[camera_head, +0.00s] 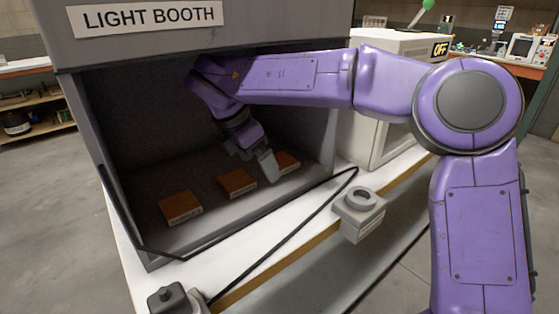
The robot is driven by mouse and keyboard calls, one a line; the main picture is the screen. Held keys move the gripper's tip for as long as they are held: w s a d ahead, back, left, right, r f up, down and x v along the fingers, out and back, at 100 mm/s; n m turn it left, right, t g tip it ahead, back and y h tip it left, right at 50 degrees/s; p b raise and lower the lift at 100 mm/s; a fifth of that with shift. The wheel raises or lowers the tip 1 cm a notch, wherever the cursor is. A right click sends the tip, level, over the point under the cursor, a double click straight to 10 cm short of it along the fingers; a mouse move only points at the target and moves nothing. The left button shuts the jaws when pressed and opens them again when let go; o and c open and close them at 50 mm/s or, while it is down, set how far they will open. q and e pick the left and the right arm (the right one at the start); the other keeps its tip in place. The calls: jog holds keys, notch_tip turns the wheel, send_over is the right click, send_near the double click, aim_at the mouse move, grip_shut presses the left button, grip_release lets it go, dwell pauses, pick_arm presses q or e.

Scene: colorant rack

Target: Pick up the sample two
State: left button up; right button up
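Three brown sample blocks with light front faces lie in a row on the floor of the dark light booth. They are the left block (180,206), the middle block (237,183) and the right block (287,161). Any numbers on them are too small to read, so I cannot tell by label which is sample two. My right gripper (268,172) reaches down into the booth between the middle and right blocks and partly covers the right one. I cannot tell whether its fingers are apart or touch a block. My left gripper is not in view.
The light booth (205,50) has a low top edge and side walls around my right arm. A black cable (280,246) crosses the white bench front. A small grey device (360,208) sits at the bench edge. A white machine (395,45) stands to the right.

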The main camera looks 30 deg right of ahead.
aim_at(280, 161)
jog(key=shift+w+d, duration=0.1)
jog(key=shift+d, duration=0.55)
jog(key=d, duration=0.4)
jog(key=shift+w+d+f+p, duration=0.1)
jog(key=shift+f+p, duration=0.25)
jog(key=shift+p, duration=0.05)
jog(key=shift+d+f, duration=0.1)
jog(key=shift+f, duration=0.15)
jog(key=shift+c, duration=0.9)
jog(key=c, duration=0.9)
jog(key=shift+c, duration=0.2)
